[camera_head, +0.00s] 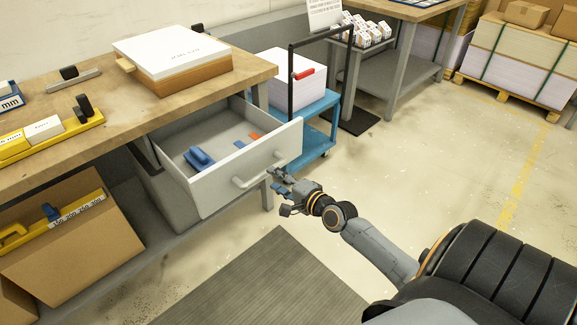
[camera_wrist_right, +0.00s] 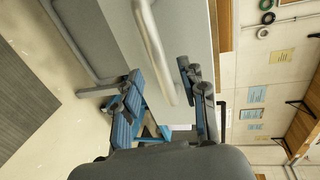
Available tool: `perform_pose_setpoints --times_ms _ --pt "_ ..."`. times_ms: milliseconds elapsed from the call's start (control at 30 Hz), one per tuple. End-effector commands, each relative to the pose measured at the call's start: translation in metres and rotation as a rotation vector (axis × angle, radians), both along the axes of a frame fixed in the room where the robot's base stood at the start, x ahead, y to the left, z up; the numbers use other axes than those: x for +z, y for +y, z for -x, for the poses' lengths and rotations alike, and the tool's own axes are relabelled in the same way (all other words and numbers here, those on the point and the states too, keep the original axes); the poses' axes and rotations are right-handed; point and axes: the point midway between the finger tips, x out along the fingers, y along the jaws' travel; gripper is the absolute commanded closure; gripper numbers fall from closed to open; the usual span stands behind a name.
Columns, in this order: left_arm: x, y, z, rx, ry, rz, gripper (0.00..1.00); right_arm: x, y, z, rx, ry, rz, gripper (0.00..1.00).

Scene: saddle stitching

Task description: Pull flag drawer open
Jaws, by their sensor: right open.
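The flag drawer (camera_head: 222,187) is a white-fronted drawer under the wooden workbench, and it stands pulled out. Its bar handle (camera_head: 257,172) is on the front panel, and it also shows in the right wrist view as a pale bar (camera_wrist_right: 154,50). My right gripper (camera_head: 281,182) is open just in front of the handle's right end. In the right wrist view the handle's end lies between the spread fingers of my right gripper (camera_wrist_right: 160,92); contact cannot be told. My left gripper is not in view.
Inside the drawer lie a blue piece (camera_head: 199,158) and small blue and orange flags. A blue cart (camera_head: 318,138) stands behind the drawer. A grey mat (camera_head: 262,285) lies on open floor in front.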

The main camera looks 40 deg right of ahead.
Motion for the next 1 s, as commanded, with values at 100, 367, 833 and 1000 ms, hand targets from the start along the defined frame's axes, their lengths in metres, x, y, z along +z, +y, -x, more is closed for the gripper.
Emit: perform_pose_setpoints --times_ms 100,367,833,1000 --pt "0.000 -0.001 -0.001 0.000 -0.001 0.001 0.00 0.004 -0.001 0.024 0.001 0.003 0.002 0.58" --pt "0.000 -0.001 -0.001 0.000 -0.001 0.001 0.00 0.010 -0.004 0.050 0.000 0.000 0.000 0.58" --pt "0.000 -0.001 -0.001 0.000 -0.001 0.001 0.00 0.011 -0.004 0.053 0.000 -0.001 0.001 0.58" --pt "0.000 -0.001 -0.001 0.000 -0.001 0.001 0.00 0.010 -0.004 0.053 0.000 0.002 0.002 0.58"
